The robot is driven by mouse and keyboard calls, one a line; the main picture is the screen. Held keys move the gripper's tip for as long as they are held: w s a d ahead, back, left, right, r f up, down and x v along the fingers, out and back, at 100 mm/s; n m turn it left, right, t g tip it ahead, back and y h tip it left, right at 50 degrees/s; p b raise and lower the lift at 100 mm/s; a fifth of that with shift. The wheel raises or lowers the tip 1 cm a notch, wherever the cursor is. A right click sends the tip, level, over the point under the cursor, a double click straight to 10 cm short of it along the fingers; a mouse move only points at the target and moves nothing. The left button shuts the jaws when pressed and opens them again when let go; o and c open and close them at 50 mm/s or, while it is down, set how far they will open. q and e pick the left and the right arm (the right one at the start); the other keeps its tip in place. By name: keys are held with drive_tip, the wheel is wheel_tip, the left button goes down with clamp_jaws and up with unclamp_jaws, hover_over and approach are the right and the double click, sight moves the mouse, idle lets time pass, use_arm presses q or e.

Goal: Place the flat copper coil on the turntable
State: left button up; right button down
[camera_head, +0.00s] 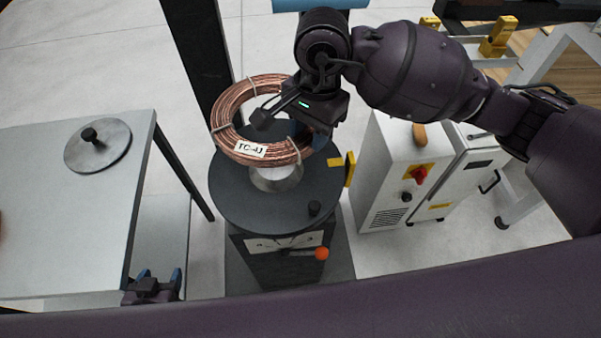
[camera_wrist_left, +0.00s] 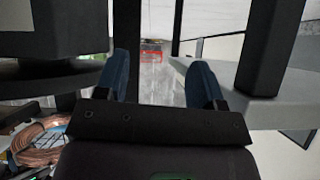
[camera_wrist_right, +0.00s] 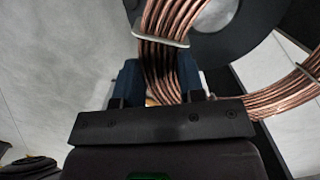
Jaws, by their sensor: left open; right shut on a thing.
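The flat copper coil (camera_head: 229,112) is a ring of copper tube with pale ties and a white tag. It is held over the back left of the dark round turntable (camera_head: 235,196), tilted and off centre from the pale hub (camera_head: 275,179). My right gripper (camera_head: 284,108) is shut on the coil's rim; in the right wrist view the tube (camera_wrist_right: 163,68) passes between the blue fingers. Whether the coil touches the hub is unclear. My left gripper (camera_head: 155,277) is open and empty, low beside the grey table; its blue fingers (camera_wrist_left: 160,82) stand apart.
The grey table (camera_head: 50,215) at left carries a round metal lid with a black knob (camera_head: 98,143). A dark post rises behind.

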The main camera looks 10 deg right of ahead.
sight(306, 190)
wheel_tip(306, 190, down, 16)
drive_tip(key=shift+w+f+b, duration=0.1)
drive_tip(key=shift+b, duration=0.55)
drive_tip(key=c, duration=1)
unclamp_jaws()
drive_tip(key=r, duration=0.8)
drive_tip(key=w+d+r, duration=0.1)
drive_tip(key=r, duration=0.3)
drive_tip(key=shift+p, duration=0.4)
drive_tip(key=shift+s, duration=0.1)
